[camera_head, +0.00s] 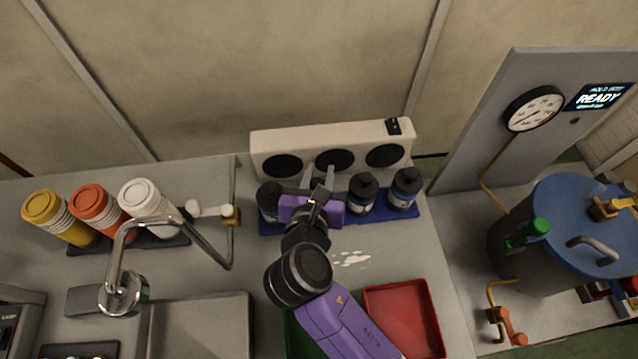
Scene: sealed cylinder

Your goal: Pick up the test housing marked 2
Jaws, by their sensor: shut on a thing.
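Dark bottle-like housings with black caps and pale labels stand in a row on a blue tray (379,217). One housing (268,203) stands left of my gripper, and two stand to its right, a nearer one (362,192) and a farther one (404,188). Their numbers are too small to read. My purple gripper (318,188) is over the row, in the gap between the left housing and the right pair. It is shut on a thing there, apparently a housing. The gripper hides this thing, so its marking does not show.
A white box (262,144) with black round openings stands close behind the row. A red tray (402,318) lies in front. A tap (117,270) and coloured-lid jars (92,205) are left. A blue-lidded vessel (560,225) and a gauge (534,108) are right.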

